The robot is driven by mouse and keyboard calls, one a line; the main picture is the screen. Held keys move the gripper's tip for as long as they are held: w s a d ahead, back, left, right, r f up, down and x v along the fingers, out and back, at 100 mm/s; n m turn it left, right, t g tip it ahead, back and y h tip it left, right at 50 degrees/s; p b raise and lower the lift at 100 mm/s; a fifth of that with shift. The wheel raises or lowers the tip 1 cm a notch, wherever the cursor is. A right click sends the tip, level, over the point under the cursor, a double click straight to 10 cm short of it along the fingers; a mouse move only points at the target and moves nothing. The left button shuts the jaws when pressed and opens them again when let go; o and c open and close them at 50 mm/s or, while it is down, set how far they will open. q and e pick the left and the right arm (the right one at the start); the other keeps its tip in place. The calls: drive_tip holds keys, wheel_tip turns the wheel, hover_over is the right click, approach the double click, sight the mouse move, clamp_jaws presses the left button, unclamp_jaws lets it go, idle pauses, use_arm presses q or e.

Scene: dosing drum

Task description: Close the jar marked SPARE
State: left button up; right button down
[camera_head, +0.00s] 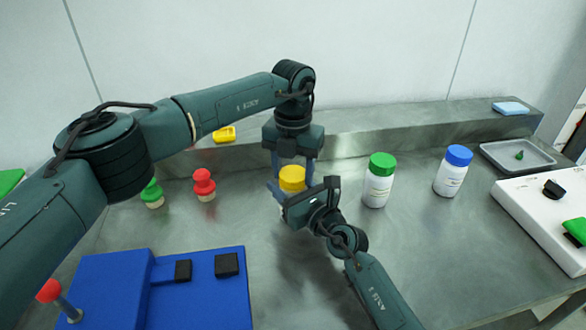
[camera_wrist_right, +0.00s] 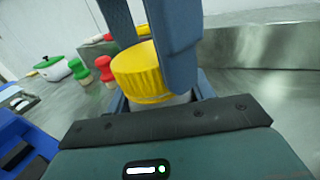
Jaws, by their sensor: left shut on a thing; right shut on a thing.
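A white jar (camera_wrist_right: 172,100) with a ribbed yellow lid (camera_head: 292,178) stands upright near the middle of the table. The lid shows large in the right wrist view (camera_wrist_right: 140,72), directly over the jar's mouth; I cannot tell how tightly it sits. My left gripper (camera_head: 293,171) points down from above and is shut on the yellow lid. My right gripper (camera_head: 288,198) comes in low from the front and is shut on the jar's body. The body is mostly hidden behind it, and no SPARE marking is readable. Two other white jars have a green lid (camera_head: 382,163) and a blue lid (camera_head: 459,155).
Red (camera_head: 204,184) and green (camera_head: 152,193) knobbed stoppers stand at left. A blue fixture (camera_head: 200,290) fills the front left. A grey tray (camera_head: 490,148) and a white device (camera_head: 530,205) stand at right. A raised metal ledge (camera_head: 400,122) runs behind.

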use_arm(q)
drive_tip(key=o, duration=1.1)
drive_tip(key=shift+d, duration=0.1)
drive_tip(key=shift+r, duration=2.35)
drive_tip(key=shift+c, duration=0.4)
wheel_tip(320, 180, up, 3)
drive_tip(key=n, duration=0.6)
drive_tip(key=shift+r, duration=0.2)
